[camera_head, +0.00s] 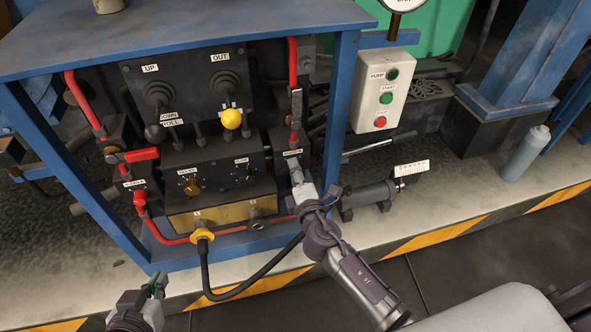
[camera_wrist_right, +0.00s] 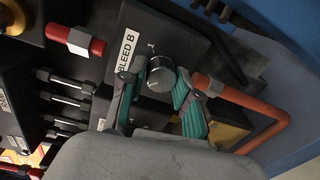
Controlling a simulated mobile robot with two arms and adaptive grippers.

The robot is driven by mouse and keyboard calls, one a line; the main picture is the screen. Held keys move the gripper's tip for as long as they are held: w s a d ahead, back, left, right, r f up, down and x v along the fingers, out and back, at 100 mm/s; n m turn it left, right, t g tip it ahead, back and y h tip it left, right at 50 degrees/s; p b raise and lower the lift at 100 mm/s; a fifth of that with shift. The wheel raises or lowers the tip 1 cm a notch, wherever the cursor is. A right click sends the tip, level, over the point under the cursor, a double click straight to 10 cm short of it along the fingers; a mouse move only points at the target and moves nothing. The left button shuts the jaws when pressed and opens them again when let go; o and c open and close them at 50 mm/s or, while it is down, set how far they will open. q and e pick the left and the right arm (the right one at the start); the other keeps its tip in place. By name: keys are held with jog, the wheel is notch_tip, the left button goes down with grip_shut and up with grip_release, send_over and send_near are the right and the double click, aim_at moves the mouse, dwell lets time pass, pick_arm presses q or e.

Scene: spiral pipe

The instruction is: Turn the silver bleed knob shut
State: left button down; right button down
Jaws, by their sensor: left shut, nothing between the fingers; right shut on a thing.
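The silver bleed knob (camera_wrist_right: 160,73) sits on a dark block labelled "BLEED B" in the right wrist view. My right gripper (camera_wrist_right: 157,84) has its green-padded fingers on either side of the knob and is shut on it. In the head view my right gripper (camera_head: 297,174) reaches the block at the right side of the blue frame, and it hides the knob there. My left gripper (camera_head: 156,284) is low at the left, shut and empty, apart from the panel.
A red pipe (camera_wrist_right: 245,98) runs close beside the right finger. The blue frame post (camera_head: 339,110) stands just right of my right gripper. A yellow-ended black hose (camera_head: 240,292) loops below it.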

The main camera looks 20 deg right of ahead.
pick_arm(q)
jog(key=shift+s+a+f+g, duration=0.15)
jog(key=shift+s+f+g, duration=0.1)
jog(key=shift+s+g, duration=0.05)
pick_arm(e)
jog(key=shift+n, duration=0.5)
jog(key=c, duration=0.8)
grip_release()
jog(key=s, duration=1.2)
jog(key=shift+a+r, duration=0.2)
jog(key=shift+a, duration=0.05)
